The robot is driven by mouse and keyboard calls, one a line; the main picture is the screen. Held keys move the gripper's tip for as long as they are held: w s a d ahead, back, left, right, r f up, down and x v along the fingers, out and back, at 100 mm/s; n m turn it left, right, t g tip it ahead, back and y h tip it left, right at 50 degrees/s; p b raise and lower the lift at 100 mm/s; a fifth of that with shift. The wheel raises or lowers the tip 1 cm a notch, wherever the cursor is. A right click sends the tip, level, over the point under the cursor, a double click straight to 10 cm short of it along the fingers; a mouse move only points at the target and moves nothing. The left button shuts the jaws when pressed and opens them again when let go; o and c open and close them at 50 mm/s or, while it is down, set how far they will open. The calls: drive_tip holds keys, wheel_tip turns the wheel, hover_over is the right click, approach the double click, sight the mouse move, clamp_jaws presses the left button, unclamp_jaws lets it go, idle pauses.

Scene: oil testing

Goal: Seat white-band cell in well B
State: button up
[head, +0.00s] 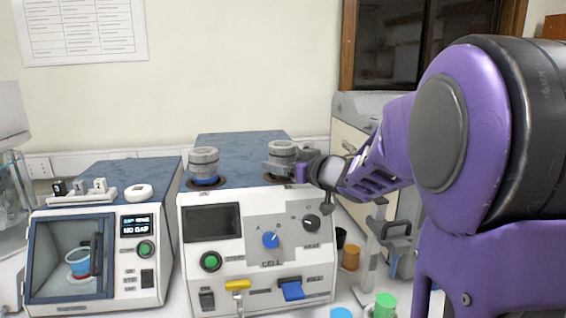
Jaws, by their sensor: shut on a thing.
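A grey metal cell (282,150), which I take for the white-band cell, is at the right-hand well on top of the white test machine (193,232). My gripper (280,168) reaches in from the right and is shut on this cell. The gripper covers its lower part, so I cannot make out its band or whether it is fully down in the well. The dark rim of the right well (268,177) shows just below the gripper. A second grey cell (203,158) with a blue band stands upright in the left well.
The machine's front has a cell selector knob (270,240), a green button (210,262), and yellow (237,286) and blue (292,291) levers. A second instrument (163,222) with a glass-fronted chamber stands at left. Several small coloured containers stand at lower right, near my arm.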

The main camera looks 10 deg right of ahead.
drive_tip(key=shift+f, duration=0.15)
idle(0.3)
drive_tip(key=o, duration=1.6)
drive_tip(key=shift+c, duration=0.2)
drive_tip(key=shift+f, duration=0.15)
drive_tip(key=shift+s, duration=0.1)
